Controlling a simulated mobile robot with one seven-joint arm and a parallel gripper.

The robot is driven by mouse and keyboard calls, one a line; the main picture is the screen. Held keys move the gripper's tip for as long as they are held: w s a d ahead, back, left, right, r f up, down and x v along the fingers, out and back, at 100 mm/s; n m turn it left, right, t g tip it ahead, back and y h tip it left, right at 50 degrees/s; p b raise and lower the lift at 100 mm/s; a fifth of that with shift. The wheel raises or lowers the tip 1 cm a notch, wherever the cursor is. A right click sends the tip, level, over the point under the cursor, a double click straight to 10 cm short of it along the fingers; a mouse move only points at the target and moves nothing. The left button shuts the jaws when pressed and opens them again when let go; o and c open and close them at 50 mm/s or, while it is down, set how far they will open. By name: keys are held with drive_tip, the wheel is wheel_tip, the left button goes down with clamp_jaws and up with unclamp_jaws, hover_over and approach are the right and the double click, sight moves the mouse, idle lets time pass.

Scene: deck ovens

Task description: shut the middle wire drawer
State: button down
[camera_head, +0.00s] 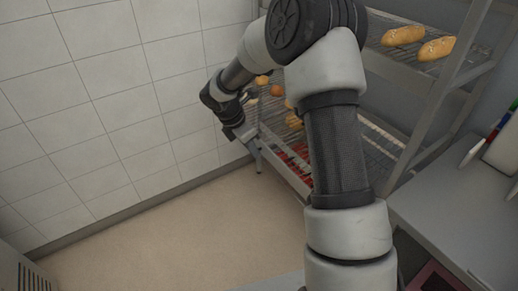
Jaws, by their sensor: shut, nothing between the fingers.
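A metal rack with wire drawers stands behind my arm. The middle wire drawer (378,150) shows partly on both sides of my arm, with several bread rolls (293,121) in its left part. My arm hides its centre, so I cannot tell how far out it stands. My gripper (249,140) is at the left end of the rack, pointing down and to the right, shut and empty. It is close to the rack's left front edge; I cannot tell whether it touches.
Two loaves (436,48) lie on the upper wire level. Red items (297,157) lie low in the rack. A grey counter (455,215) with pens and a box stands at the right. A tiled wall (110,90) is at the left. The beige floor (180,240) in front is clear.

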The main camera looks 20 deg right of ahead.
approach(272, 160)
drive_tip(key=s+a+f, duration=0.2)
drive_tip(key=s+f, duration=0.2)
drive_tip(key=shift+w+d+f, duration=0.2)
drive_tip(key=shift+w+d, duration=0.05)
drive_tip(key=shift+d, duration=0.45)
drive_tip(key=shift+w+d+f, duration=0.2)
drive_tip(key=shift+w+d, duration=0.05)
drive_tip(key=shift+d, duration=0.45)
drive_tip(key=shift+w+d+f, duration=0.2)
drive_tip(key=shift+w+d, duration=0.05)
drive_tip(key=shift+d, duration=0.45)
